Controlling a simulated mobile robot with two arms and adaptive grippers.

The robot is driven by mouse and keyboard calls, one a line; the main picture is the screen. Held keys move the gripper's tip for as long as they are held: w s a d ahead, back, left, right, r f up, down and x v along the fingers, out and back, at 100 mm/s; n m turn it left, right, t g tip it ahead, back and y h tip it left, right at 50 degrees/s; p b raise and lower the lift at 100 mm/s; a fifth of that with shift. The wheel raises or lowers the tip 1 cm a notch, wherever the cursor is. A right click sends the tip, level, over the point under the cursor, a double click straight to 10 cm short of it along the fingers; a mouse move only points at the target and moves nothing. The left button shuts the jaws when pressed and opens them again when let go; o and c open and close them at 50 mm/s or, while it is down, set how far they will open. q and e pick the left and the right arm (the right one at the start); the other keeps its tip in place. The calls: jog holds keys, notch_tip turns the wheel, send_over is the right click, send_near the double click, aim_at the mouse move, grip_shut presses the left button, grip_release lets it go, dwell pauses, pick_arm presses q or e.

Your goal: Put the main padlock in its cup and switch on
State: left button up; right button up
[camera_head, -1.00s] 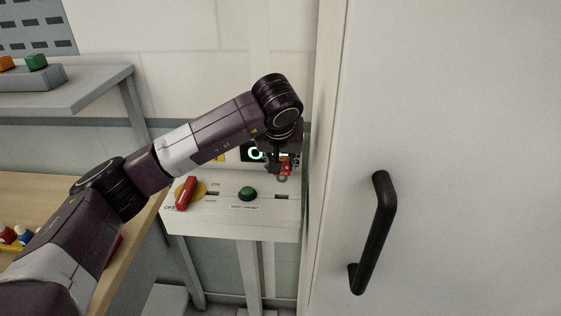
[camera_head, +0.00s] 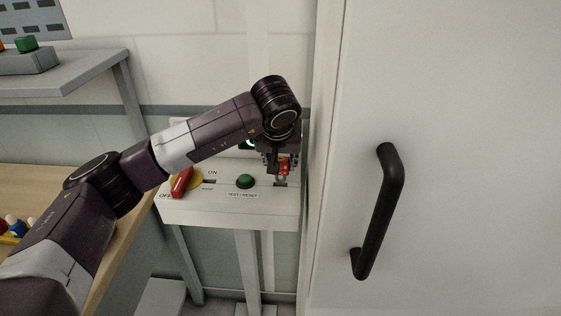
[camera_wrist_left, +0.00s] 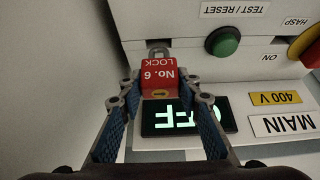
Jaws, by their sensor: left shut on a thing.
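My left gripper (camera_head: 278,160) is shut on a red padlock (camera_head: 284,166). In the wrist view the padlock (camera_wrist_left: 158,76) reads "No. 6 LOCK" upside down, between the blue-padded fingers, its metal shackle towards the switch box. The gripper holds it just above the right end of the white switch box (camera_head: 225,209); whether it touches the box I cannot tell. The red switch handle (camera_head: 181,183) on a yellow disc is tilted, its lower end near OFF. The green TEST/RESET button (camera_head: 245,181) is between handle and padlock. No cup can be made out. My right gripper is not in view.
The wrist view shows a MAIN label (camera_wrist_left: 290,123), a 400 V label (camera_wrist_left: 275,98) and a partly covered display (camera_wrist_left: 222,118) reading OFF. A large white door with a black handle (camera_head: 379,215) stands close on the right. A wooden table (camera_head: 118,240) is at left.

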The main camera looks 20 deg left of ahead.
pick_arm(q)
jog(key=shift+f+b, duration=1.45)
jog(key=shift+f, duration=0.5)
jog(key=o, duration=1.3)
jog(key=shift+r, duration=0.1)
jog(key=v, duration=1.2)
